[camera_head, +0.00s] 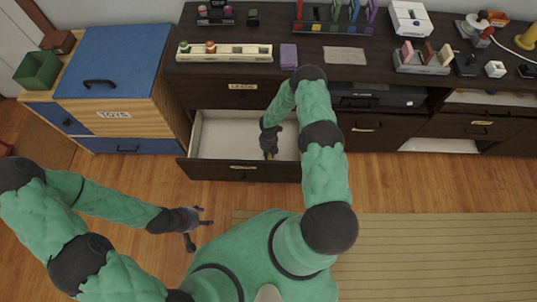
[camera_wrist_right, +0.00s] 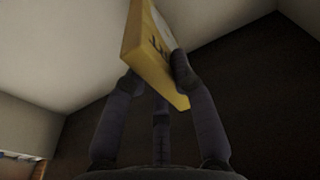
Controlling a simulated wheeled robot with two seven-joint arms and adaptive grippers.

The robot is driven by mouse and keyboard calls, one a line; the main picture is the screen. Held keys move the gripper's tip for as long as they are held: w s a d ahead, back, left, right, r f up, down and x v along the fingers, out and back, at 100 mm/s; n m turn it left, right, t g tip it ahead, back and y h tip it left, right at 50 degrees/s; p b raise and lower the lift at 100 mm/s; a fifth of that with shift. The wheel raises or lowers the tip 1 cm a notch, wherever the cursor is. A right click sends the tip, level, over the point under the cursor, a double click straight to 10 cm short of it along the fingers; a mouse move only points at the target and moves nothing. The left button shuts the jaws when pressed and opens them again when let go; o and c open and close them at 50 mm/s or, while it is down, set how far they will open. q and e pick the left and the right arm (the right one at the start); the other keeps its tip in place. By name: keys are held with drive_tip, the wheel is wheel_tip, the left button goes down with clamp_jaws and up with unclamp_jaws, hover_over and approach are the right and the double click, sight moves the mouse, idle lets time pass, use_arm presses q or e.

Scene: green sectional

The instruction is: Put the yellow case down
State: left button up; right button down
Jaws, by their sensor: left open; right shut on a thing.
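The yellow case (camera_wrist_right: 150,45) is held between the fingers of my right gripper (camera_wrist_right: 155,75) in the right wrist view, tilted, with dark marks on its face. In the head view my right gripper (camera_head: 269,140) reaches down inside the open drawer (camera_head: 212,140). Only a small bit of yellow shows below the fingers there; the rest of the case is hidden. I cannot tell whether the case touches the drawer floor. My left gripper (camera_head: 200,222) is open and empty above the wood floor, left of my body.
A blue toy chest (camera_head: 110,65) stands left of the drawer. A striped rug (camera_head: 440,255) lies at right.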

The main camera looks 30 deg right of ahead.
drive_tip(key=shift+f, duration=0.1)
drive_tip(key=c, duration=1)
unclamp_jaws()
drive_tip(key=r+p, duration=0.1)
drive_tip(key=r, duration=0.3)
drive_tip(key=r+p, duration=0.2)
drive_tip(key=r, duration=0.2)
drive_tip(key=w+r+p, duration=0.1)
drive_tip(key=r+p, duration=0.1)
drive_tip(key=r, duration=0.2)
drive_tip(key=shift+w+d+r, duration=0.1)
drive_tip(key=shift+d, duration=0.2)
